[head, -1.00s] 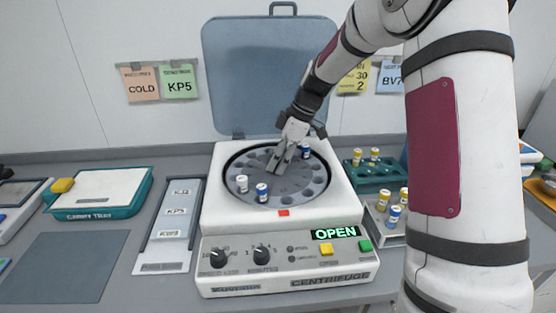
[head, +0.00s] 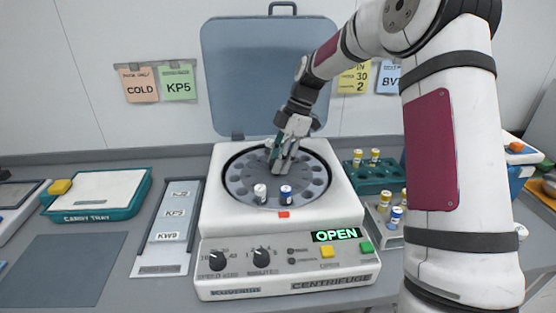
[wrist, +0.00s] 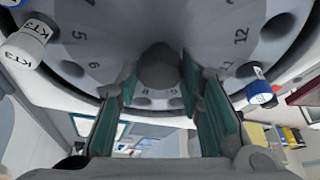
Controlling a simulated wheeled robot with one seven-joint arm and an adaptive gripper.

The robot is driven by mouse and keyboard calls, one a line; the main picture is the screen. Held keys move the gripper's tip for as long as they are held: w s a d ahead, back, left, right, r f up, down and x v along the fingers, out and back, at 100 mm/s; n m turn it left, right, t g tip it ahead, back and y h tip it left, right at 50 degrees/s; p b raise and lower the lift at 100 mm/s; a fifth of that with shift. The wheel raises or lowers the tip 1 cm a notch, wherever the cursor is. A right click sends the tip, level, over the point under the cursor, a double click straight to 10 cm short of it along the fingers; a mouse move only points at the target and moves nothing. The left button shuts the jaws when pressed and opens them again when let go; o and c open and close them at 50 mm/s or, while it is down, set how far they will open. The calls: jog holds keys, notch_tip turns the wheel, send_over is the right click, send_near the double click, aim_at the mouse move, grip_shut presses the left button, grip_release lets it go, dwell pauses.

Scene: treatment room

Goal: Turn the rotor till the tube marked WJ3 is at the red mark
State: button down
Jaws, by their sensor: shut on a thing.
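The centrifuge (head: 222,208) has its lid up and its grey rotor (head: 238,182) bare. My gripper (head: 278,168) is shut on the rotor's central hub, which shows between the fingers (wrist: 162,105) in the wrist view (wrist: 158,68). A white-capped tube (head: 260,193) and a blue-capped tube (head: 286,194) stand at the rotor's front. The blue-capped one is just behind the red mark (head: 284,214). In the wrist view, the white-capped tube (wrist: 28,45) reads KT3. Another blue-capped tube (wrist: 262,92) sits across the rotor, hidden in the head view. Its label is unreadable.
A green rack (head: 372,178) and a grey rack (head: 380,222) with tubes stand right of the centrifuge. The raised lid (head: 255,75) is behind my arm. A teal tray (head: 100,192) and a label board (head: 170,235) lie left.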

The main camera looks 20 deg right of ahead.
jog(key=shift+n+g+h+b, duration=0.35)
jog(key=shift+n+g, duration=0.45)
jog(key=shift+n, duration=1.7)
jog(key=c, duration=1.1)
grip_release()
jog(key=shift+w+r, duration=0.1)
jog(key=shift+v, duration=5.9)
jog(key=shift+w, duration=0.15)
